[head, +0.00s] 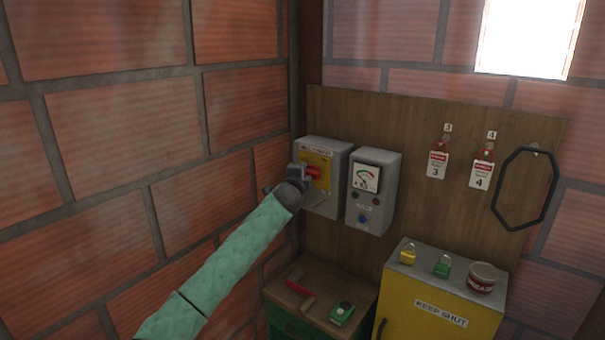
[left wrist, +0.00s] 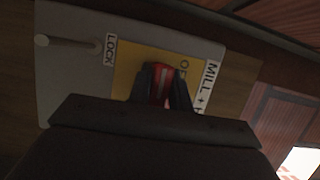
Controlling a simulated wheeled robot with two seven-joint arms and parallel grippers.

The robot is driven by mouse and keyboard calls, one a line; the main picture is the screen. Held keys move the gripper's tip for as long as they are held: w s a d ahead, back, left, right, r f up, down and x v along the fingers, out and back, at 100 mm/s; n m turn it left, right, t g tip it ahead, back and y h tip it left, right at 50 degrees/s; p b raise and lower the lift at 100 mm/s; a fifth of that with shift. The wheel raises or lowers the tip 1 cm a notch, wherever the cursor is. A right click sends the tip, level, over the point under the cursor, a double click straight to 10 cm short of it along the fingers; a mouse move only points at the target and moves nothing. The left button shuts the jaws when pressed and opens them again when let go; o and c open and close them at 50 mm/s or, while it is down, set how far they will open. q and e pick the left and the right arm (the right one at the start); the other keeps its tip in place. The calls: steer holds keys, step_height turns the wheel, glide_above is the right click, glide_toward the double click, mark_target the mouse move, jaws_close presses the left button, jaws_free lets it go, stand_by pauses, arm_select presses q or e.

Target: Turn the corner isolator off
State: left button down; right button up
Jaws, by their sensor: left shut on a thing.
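The corner isolator (head: 330,153) is a grey box with a yellow plate, mounted on the wooden board near the wall corner. Its red handle (head: 313,171) sits on the yellow plate and is partly covered by my gripper. My left gripper (head: 304,172) reaches it from the left and is shut on the red handle. In the left wrist view the red handle (left wrist: 162,86) shows between the two dark fingers. The yellow plate (left wrist: 130,70) bears partly hidden lettering, with a "LOCK" label and a "MILL" label beside it. My right gripper is in neither view.
A grey meter box (head: 372,190) with a blue button is right of the isolator. Tags (head: 437,165) and a black hoop (head: 525,188) hang on the board. Below are a yellow cabinet (head: 440,310) with padlocks (head: 442,267) and a tin (head: 482,278), and a wooden-topped stand (head: 318,272).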

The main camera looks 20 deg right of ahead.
arm_select(q)
steer(key=shift+f, duration=0.15)
steer(key=c, duration=1.3)
jaws_free()
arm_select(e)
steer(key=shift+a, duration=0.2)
arm_select(q)
steer(key=shift+s+a+f+b, duration=0.1)
steer(key=shift+s+a+b, duration=0.2)
steer(key=shift+s+b, duration=0.1)
steer(key=b+v, duration=0.3)
steer(key=v, duration=0.3)
steer(key=shift+s+a, duration=0.2)
steer(key=shift+s, duration=0.15)
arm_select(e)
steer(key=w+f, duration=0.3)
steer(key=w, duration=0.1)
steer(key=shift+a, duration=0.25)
arm_select(q)
steer(key=shift+b, duration=0.3)
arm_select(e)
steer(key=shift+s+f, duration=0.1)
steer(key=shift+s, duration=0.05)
